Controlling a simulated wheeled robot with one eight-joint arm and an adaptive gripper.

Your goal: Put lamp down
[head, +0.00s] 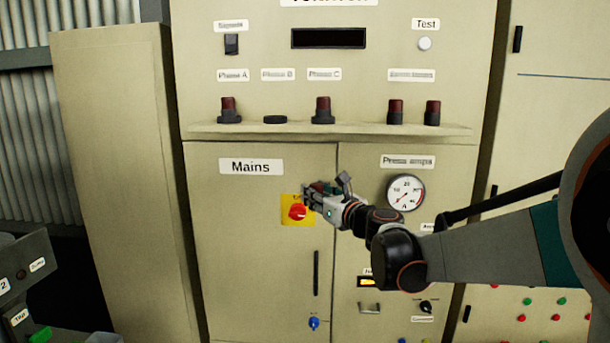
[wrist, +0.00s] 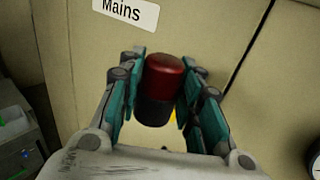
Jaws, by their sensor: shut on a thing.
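My gripper (wrist: 160,95) is shut on a lamp (wrist: 162,82) with a dark red cap and a black base. The lamp sits between the two fingers in the wrist view, cap toward the upper side. In the head view my gripper (head: 312,195) is in front of the cabinet, just right of the red rotary switch and below the Mains label. The held lamp is small and mostly hidden there. Other red lamps stand on the ledge (head: 330,131) at Phase A (head: 228,109), at Phase C (head: 323,109) and further right (head: 395,111). At Phase B there is only a low black socket (head: 275,119).
The red switch (head: 298,212) on its yellow plate is close to my gripper. The ledge sticks out above it. A round gauge (head: 405,193) and a blue knob (head: 313,323) are on the cabinet. A dark control box (head: 25,275) stands at lower left.

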